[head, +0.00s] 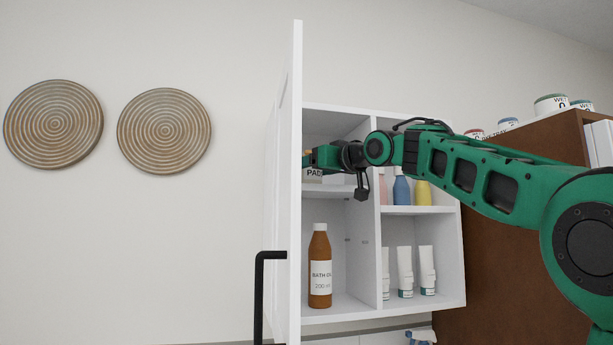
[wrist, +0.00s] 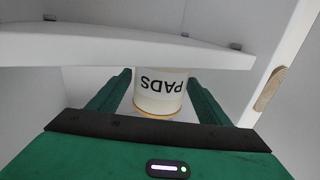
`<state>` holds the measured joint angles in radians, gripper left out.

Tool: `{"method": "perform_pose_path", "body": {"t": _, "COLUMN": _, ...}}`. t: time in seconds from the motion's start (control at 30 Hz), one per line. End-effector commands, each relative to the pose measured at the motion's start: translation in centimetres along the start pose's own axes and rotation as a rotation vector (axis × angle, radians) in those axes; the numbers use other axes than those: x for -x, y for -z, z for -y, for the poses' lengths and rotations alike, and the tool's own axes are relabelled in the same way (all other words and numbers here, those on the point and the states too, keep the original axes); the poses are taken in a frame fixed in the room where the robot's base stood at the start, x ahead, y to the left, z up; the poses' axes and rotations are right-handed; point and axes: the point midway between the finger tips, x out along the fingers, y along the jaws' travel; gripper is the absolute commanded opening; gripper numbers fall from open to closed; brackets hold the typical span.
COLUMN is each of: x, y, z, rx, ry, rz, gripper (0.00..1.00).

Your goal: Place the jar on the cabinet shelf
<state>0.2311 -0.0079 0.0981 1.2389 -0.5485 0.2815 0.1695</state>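The jar (head: 313,175) is white, has a PADS label, and is upright in the upper left compartment of the wall cabinet. It sits at the level of the cabinet shelf (head: 338,192); I cannot tell whether its base touches the board. My gripper (head: 318,158) reaches into the compartment around the jar's upper part. In the wrist view, where the label is upside down, the jar (wrist: 160,92) sits between the green fingertips (wrist: 160,76), which appear closed against its sides. The shelf edge (wrist: 120,45) hides the jar's base there.
The open cabinet door (head: 290,180) stands left of my gripper. A divider (head: 372,240) is on the right. A brown bath oil bottle (head: 320,268) stands below. Blue (head: 401,190) and yellow (head: 423,193) bottles stand right of the divider, with white tubes (head: 405,270) under them.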

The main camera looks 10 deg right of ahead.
Motion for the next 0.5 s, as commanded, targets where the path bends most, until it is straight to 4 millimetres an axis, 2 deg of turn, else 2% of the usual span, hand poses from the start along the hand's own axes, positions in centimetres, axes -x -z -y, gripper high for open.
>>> {"method": "perform_pose_path", "body": {"t": 0.17, "x": 0.1, "y": 0.2, "z": 0.0, "rx": 0.001, "ry": -0.001, "rz": 0.000, "gripper": 0.71}}
{"method": "perform_pose_path", "body": {"t": 0.27, "x": 1.2, "y": 0.3, "z": 0.1, "rx": 0.002, "ry": 0.000, "rz": -0.001, "gripper": 0.71}}
{"method": "perform_pose_path", "body": {"t": 0.5, "x": 5.8, "y": 0.3, "z": 0.0, "rx": 0.001, "ry": -0.003, "rz": -0.001, "gripper": 0.71}}
